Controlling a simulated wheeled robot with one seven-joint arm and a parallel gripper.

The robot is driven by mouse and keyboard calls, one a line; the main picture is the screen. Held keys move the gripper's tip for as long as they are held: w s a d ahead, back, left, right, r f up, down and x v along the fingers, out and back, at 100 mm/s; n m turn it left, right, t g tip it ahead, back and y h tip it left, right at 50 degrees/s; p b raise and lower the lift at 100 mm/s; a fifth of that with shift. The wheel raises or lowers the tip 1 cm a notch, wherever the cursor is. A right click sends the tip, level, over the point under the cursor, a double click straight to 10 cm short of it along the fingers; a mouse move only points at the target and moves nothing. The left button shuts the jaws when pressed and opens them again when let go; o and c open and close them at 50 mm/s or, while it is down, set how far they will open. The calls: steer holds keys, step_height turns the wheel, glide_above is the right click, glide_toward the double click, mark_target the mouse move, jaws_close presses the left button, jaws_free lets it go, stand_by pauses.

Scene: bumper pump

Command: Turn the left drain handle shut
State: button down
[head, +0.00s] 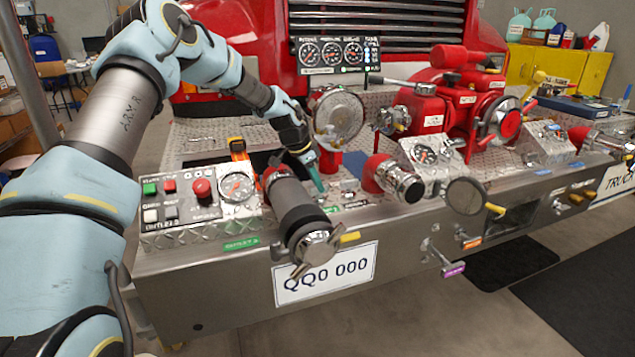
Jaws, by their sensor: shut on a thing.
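My gripper (312,172) reaches down to the deck of the bumper, between the dark capped outlet on the left and the red-based outlet to its right. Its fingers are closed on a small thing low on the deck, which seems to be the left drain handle. The fingers and the dark outlet hide most of this handle, so its angle cannot be told. A green label lies on the deck edge just below the fingertips.
The dark capped outlet (298,212) with a yellow lever (349,237) stands close in front of my gripper. The red-based outlet (393,177) is close on the right. A control box (200,200) sits left, and a round cap (337,114) stands behind.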

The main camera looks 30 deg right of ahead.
steer(key=shift+m, duration=0.6)
steer(key=c, duration=0.9)
jaws_free()
steer(key=b+v, duration=0.1)
steer(key=v, duration=0.9)
steer(key=shift+w+a+r+b, duration=0.1)
steer(key=shift+w+r+b, duration=0.1)
steer(key=shift+r+b, duration=0.2)
